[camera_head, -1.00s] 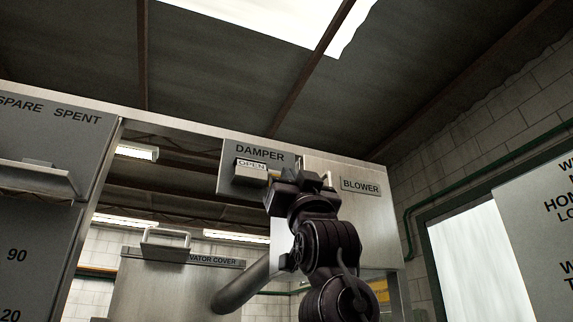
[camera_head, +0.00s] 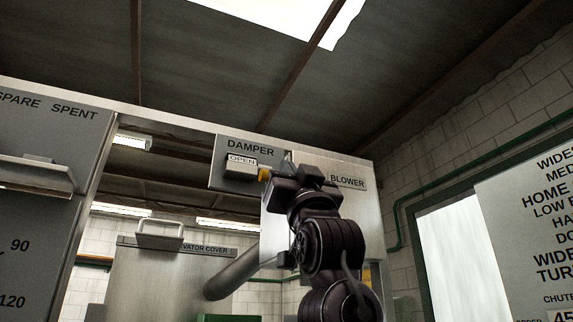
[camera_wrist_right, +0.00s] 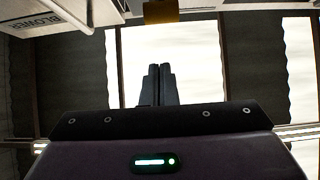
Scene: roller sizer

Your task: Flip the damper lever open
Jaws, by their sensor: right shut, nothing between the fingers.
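The damper panel (camera_head: 224,176) is a grey plate lettered DAMPER. On it is a pale block with an OPEN label (camera_head: 241,160). A yellow-orange piece, seemingly the damper lever's grip (camera_head: 264,174), shows at the block's right end; the rest of the lever cannot be made out. A yellow piece (camera_wrist_right: 160,11) also shows at the top of the right wrist view. My right gripper (camera_head: 288,168) is just right of the yellow piece in the head view. Its fingers (camera_wrist_right: 160,70) are shut and empty, with a visible gap to the yellow piece. My left gripper is out of view.
The blower panel (camera_head: 352,205) is directly behind and right of my right arm. A cover with a handle (camera_head: 160,240) and a slanted pipe (camera_head: 232,275) stand below. A SPARE SPENT panel with a ledge (camera_head: 35,175) is at left. A lettered board (camera_head: 535,230) is at right.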

